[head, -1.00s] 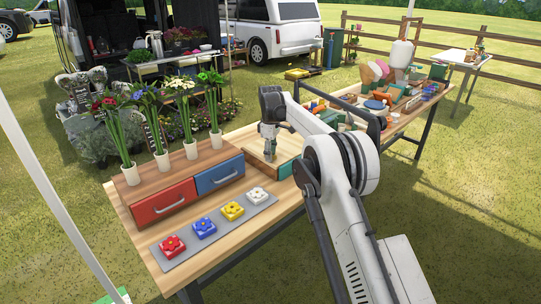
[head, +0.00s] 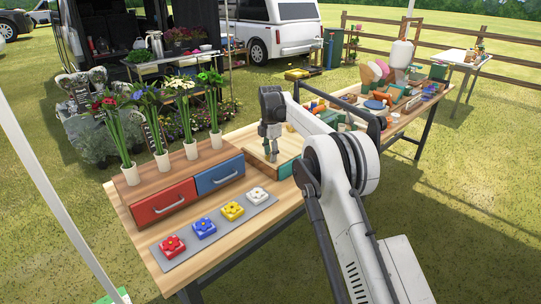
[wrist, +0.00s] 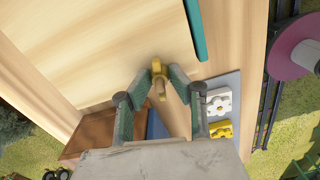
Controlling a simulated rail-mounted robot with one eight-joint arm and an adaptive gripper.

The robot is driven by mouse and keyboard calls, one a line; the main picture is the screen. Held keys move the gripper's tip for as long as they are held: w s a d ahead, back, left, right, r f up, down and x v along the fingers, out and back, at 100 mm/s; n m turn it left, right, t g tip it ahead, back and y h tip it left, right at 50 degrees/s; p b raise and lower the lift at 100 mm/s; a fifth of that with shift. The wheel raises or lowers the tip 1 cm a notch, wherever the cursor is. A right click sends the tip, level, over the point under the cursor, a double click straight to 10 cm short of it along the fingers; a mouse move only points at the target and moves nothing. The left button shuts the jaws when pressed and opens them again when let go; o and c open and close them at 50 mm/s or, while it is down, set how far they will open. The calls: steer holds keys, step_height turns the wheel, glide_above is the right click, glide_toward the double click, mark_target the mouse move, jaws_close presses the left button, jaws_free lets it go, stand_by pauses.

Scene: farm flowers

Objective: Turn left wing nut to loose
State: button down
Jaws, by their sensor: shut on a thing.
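A yellow wing nut (wrist: 157,67) shows in the wrist view, on a light wooden panel (wrist: 90,50). My gripper (wrist: 161,80) has its green-grey fingertips closed in around the nut, one on each side. In the head view my gripper (head: 271,154) points down over the wooden panel, right of the drawer box. The nut is hidden there behind the fingers. The exact angle of its wings is hard to tell.
A box with a red drawer (head: 164,203) and a blue drawer (head: 220,176) stands to the left, with flower vases on top. A grey strip (head: 188,254) with flower blocks lies in front.

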steer(key=shift+n, duration=1.1)
steer(key=c, duration=1.6)
jaws_free()
steer(key=shift+r, duration=0.1)
step_height(320, 180, up, 12)
steer(key=shift+f, duration=0.1)
